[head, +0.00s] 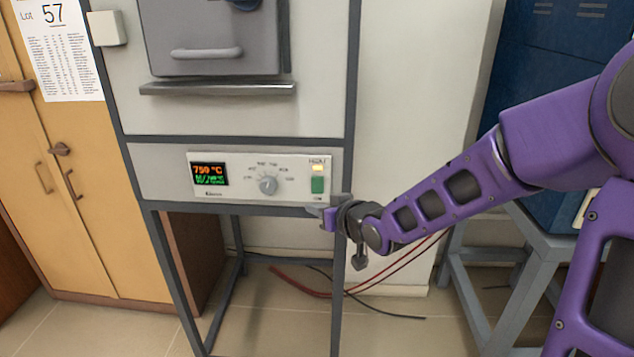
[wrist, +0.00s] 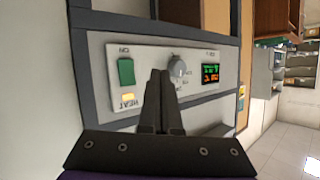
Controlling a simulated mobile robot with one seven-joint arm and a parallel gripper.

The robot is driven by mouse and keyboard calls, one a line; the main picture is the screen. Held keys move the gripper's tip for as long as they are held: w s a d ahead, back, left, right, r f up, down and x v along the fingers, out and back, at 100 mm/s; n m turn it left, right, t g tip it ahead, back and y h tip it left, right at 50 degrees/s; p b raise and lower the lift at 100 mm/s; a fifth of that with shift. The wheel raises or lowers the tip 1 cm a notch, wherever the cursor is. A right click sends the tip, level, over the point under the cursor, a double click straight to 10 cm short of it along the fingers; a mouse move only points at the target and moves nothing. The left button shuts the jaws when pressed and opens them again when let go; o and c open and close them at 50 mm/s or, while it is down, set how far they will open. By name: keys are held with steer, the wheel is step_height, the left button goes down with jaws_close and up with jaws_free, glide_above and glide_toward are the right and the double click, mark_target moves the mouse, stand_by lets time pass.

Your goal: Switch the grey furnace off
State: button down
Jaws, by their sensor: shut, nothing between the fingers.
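The grey furnace (head: 230,120) stands on a dark-framed stand, its door (head: 210,35) shut. Its control panel (head: 225,190) has a display (head: 210,173) reading about 750 °C, a grey dial (head: 268,185) and a green switch (head: 317,185). A yellow HEAT lamp (head: 317,168) above the switch is lit. The wrist view shows the panel turned sideways, with the green switch (wrist: 126,71), the lit lamp (wrist: 128,97) and the dial (wrist: 177,66). My gripper (head: 318,212) is shut and empty, just below the switch in the head view. In the wrist view its fingertips (wrist: 159,72) lie between switch and dial; contact cannot be told.
A blue furnace (head: 530,60) on a grey stand is at the right, partly behind my arm. Yellow cabinets (head: 95,200) stand at the left. Red and black cables (head: 300,285) lie on the floor below. A ledge (head: 218,88) juts out under the door.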

mark_target(319, 186)
steer(key=shift+w+d+r, duration=0.1)
steer(key=shift+w+r, duration=0.1)
steer(key=shift+w, duration=1.55)
steer(key=shift+w+d+r, duration=0.1)
steer(key=shift+w+r, duration=0.1)
steer(key=shift+w, duration=1.55)
steer(key=shift+w, duration=0.1)
steer(key=shift+w, duration=0.3)
steer(key=shift+w+p, duration=0.3)
steer(key=shift+s+r, duration=0.1)
steer(key=shift+s, duration=0.05)
steer(key=shift+s, duration=0.55)
steer(key=shift+s, duration=0.1)
